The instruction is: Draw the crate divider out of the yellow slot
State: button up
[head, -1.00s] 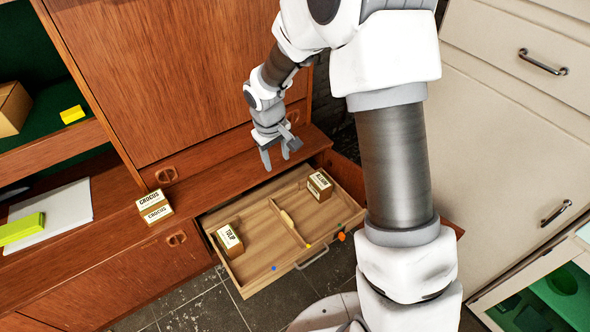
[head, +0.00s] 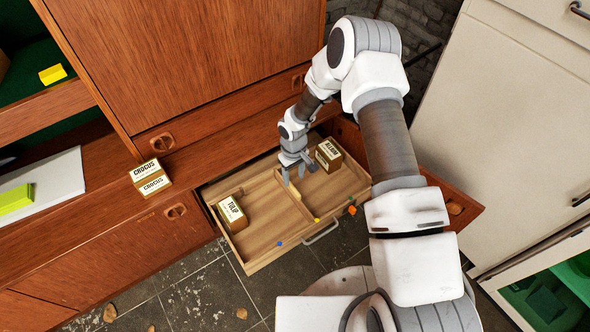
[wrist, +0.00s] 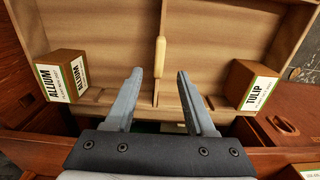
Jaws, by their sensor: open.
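The crate divider (head: 303,207) is a thin wooden panel standing across the open drawer (head: 262,262), its front end by the yellow dot (head: 317,220). A pale tab (head: 294,192) sits on its top edge. In the wrist view the divider (wrist: 158,88) runs up the middle with the pale tab (wrist: 160,56) beyond my fingertips. My gripper (head: 295,177) is open and empty, low over the back part of the divider. In the wrist view my gripper (wrist: 157,75) has one finger on each side of the divider's line. I cannot tell how far the fingers reach down.
A TULIP box (head: 231,213) stands in the drawer's left part, an ALLIUM box (head: 328,155) in its right back. Blue (head: 280,243) and orange (head: 352,210) marks sit on the front rim.

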aim_at(294, 202)
notch_tip(294, 202, down, 13)
jog(key=b, duration=0.3)
grip_shut()
dwell(0.6)
